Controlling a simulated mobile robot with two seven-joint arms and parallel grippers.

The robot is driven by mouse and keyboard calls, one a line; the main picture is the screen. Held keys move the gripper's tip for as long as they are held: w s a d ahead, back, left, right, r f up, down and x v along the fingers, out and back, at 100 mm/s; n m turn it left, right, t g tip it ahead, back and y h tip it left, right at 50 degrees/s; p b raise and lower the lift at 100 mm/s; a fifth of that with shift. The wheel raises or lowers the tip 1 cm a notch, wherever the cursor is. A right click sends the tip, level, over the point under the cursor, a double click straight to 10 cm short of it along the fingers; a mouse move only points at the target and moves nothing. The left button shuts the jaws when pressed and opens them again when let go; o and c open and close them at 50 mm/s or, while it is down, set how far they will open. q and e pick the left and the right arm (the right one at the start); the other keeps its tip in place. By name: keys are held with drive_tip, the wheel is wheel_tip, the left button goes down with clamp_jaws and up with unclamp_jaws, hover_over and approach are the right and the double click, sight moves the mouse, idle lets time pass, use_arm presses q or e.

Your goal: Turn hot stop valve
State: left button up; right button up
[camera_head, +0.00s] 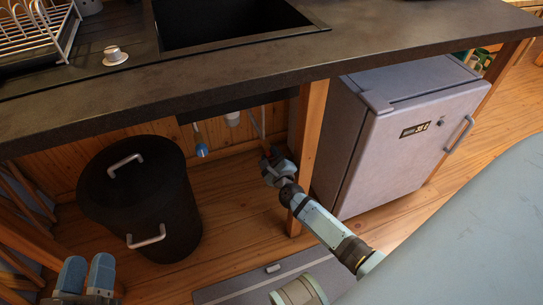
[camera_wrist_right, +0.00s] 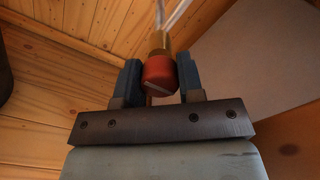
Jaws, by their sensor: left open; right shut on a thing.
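The hot stop valve shows as a red knob (camera_wrist_right: 159,75) with a pale line on its face and a brass-coloured body behind it, in the right wrist view. My right gripper (camera_wrist_right: 158,78) is shut on the red knob, one blue finger on each side. In the head view my right gripper (camera_head: 272,160) reaches under the counter beside a wooden post, and it hides the red knob there. A blue-knobbed valve (camera_head: 201,150) hangs under the sink to its left. My left gripper (camera_head: 88,270) is open and empty at the lower left.
A black bin (camera_head: 140,200) with metal handles stands left under the counter (camera_head: 210,80). The wooden post (camera_head: 309,130) and a grey fridge (camera_head: 400,135) stand close to the right of my right gripper.

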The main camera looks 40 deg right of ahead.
drive_tip(key=o, duration=0.9)
use_arm(q)
drive_tip(key=r+p, duration=0.1)
drive_tip(key=r, duration=0.1)
drive_tip(key=r+t+p, duration=0.1)
drive_tip(key=shift+s+a+r+t+p, duration=0.15)
drive_tip(key=shift+s+r+t+p, duration=0.05)
drive_tip(key=shift+r+t+p, duration=0.15)
use_arm(e)
drive_tip(key=v, duration=1.4)
drive_tip(key=shift+d, duration=0.1)
